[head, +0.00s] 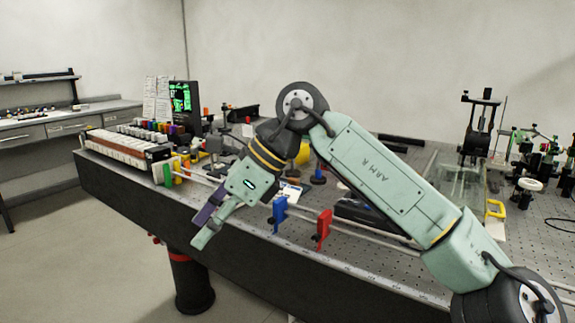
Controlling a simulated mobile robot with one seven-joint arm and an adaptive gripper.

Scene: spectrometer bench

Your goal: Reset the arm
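My arm reaches in from the lower right of the head view, its pale green links running up and left to a bend, then down to the wrist. My gripper (205,228) hangs in front of the optical bench's front edge, pointing down and left. One finger looks purple and the other pale green. A gap shows between the fingers, and I see nothing held in it. The arm hides part of the bench top behind it.
The perforated bench (300,248) spans the view. A rail along its front carries a blue holder (279,214), a red holder (323,228) and a green holder (167,175). A white rack (115,146) stands left; optical mounts (480,125) stand right. Floor in front is clear.

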